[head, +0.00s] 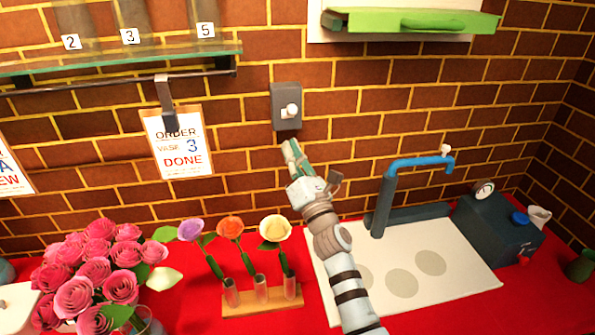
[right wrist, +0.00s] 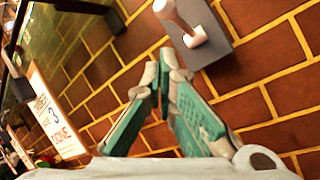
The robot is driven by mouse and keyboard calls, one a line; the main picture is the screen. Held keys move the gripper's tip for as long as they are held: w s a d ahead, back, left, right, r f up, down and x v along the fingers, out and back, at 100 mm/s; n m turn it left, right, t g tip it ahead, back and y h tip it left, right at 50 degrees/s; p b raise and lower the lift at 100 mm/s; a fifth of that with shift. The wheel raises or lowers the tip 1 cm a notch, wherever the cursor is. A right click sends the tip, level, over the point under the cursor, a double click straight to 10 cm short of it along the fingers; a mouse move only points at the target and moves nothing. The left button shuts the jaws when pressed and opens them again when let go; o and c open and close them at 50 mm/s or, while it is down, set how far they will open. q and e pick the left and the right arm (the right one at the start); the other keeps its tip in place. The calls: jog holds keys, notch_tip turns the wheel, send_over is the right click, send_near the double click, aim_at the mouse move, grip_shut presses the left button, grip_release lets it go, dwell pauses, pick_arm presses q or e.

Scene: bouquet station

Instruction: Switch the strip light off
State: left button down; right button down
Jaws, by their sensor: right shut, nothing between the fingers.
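A dark grey switch box (head: 278,97) with a white toggle knob (head: 292,109) is fixed to the brick wall, left of centre in the head view. In the right wrist view the switch plate (right wrist: 222,55) and its pale toggle (right wrist: 181,22) are at the top, beyond the fingertips. My right gripper (head: 290,147) is shut and empty, just below the switch box in the head view. I see no clear contact with the toggle. The right wrist view shows its green-padded fingers (right wrist: 165,66) with the tips together. My left gripper is not in view.
A glass shelf (head: 130,58) with a dark rail and a hanging order card (head: 178,143) is left of the switch. Below are pink roses (head: 95,265), a wooden flower stand (head: 262,303) and a blue tap (head: 415,163). The wall around the switch is clear.

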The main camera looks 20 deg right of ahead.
jog(key=a+v, duration=0.1)
jog(key=v, duration=0.6)
jog(key=shift+s+d, duration=0.25)
jog(key=shift+f, duration=0.15)
